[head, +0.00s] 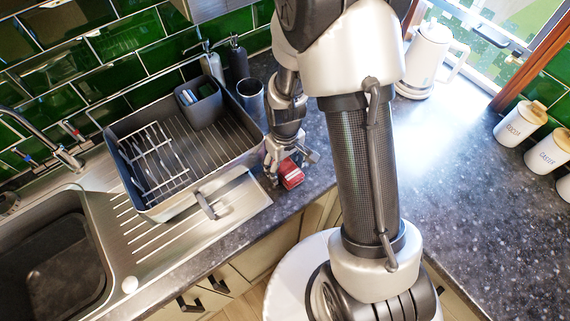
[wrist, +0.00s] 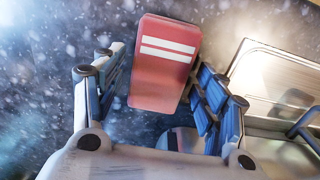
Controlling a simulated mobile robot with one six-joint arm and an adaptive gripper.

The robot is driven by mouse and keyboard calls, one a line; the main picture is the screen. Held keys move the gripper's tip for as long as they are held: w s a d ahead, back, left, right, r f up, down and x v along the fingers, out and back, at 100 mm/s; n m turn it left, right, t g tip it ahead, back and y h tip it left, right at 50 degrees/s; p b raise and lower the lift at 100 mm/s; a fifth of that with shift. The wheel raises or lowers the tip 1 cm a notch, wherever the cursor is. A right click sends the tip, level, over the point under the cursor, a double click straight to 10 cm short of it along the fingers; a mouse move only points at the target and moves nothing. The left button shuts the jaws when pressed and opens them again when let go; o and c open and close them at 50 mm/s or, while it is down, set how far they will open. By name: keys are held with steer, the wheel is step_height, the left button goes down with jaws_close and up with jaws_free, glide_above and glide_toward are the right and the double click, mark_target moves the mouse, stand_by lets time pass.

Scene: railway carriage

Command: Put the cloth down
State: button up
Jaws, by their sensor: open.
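The cloth (head: 291,175) is a small folded red block at the counter's front edge, just right of the sink's drainer. In the wrist view the cloth (wrist: 163,60) shows a pinkish-red face with two white stripes. My gripper (head: 290,160) points down right at the cloth. In the wrist view my gripper (wrist: 160,88) is open, with one finger on each side of the cloth. The cloth appears to lie on the dark speckled counter (wrist: 225,25), but its contact with the counter is hidden.
A dish rack (head: 160,205) with a cutlery holder (head: 200,103) stands on the steel drainer (head: 240,205) to the left. A dark cup (head: 251,98) and soap bottles (head: 238,60) are behind. A white kettle (head: 426,60) and canisters (head: 522,122) stand right; the counter (head: 460,150) between is clear.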

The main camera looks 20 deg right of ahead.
steer(key=shift+f, duration=0.15)
step_height(320, 180, up, 18)
steer(key=s+p, duration=0.1)
steer(key=p, duration=0.4)
step_height(320, 180, up, 9)
steer(key=m+t, duration=0.1)
steer(key=t, duration=0.1)
glide_above(286, 169)
steer(key=s, duration=0.5)
steer(key=s+r+m+t, duration=0.2)
steer(key=s+r, duration=0.5)
steer(key=s, duration=0.2)
steer(key=shift+s+d+r+m+t, duration=0.15)
steer(key=shift+s+d+m+t, duration=0.05)
steer(key=shift+s+m+t, duration=0.15)
step_height(286, 169, down, 6)
steer(key=b, duration=0.6)
steer(key=shift+f+b, duration=0.2)
steer(key=shift+b, duration=0.15)
